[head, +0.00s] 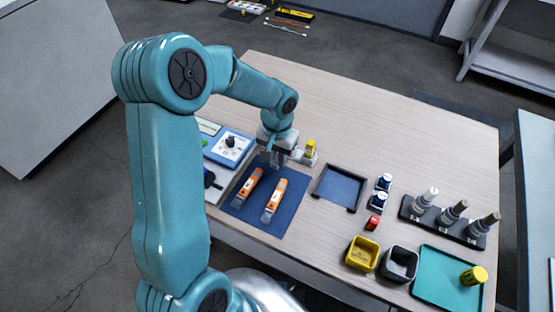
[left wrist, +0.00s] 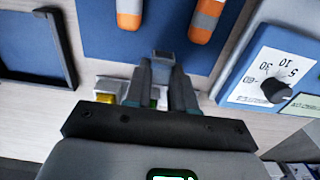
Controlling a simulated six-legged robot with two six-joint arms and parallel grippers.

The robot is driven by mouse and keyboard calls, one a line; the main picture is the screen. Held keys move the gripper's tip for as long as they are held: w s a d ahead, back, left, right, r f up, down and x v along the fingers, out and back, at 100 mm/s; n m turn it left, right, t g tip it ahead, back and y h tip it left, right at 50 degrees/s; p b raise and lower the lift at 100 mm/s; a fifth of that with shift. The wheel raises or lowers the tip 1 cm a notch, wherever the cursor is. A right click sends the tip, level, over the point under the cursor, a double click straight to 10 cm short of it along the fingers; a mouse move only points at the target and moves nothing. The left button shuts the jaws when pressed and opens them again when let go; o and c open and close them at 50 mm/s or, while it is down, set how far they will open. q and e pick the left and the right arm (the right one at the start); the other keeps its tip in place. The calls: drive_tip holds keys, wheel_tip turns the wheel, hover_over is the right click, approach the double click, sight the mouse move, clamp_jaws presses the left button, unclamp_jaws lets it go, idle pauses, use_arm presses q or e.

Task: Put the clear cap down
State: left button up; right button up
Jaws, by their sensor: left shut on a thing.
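My left gripper (head: 277,158) is over the far edge of the blue mat (head: 291,222). In the left wrist view, its two fingers (left wrist: 163,75) are shut on a small greyish see-through piece, the clear cap (left wrist: 163,56), which shows at the fingertips. The mat lies below it in that view; the gap between them is hard to judge. Two orange-and-grey tools, a left one (head: 249,187) and a right one (head: 274,201), lie side by side on the mat, nearer the front than the gripper. In the head view the cap is too small to make out. My right gripper is not in view.
A blue dial device (head: 229,148) stands left of the mat. A white holder with a yellow-topped item (head: 310,148) is close right of the gripper. A dark-rimmed tray (head: 318,194), small bottles (head: 378,200), yellow bin (head: 362,253) and teal tray (head: 437,279) lie rightward. The table's back is clear.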

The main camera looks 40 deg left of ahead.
use_arm(q)
wheel_tip(320, 180, down, 2)
drive_tip(key=shift+w+f, duration=0.1)
drive_tip(key=shift+w, duration=0.05)
drive_tip(key=shift+f, duration=0.15)
drive_tip(key=o, duration=0.8)
drive_tip(key=shift+r, duration=0.2)
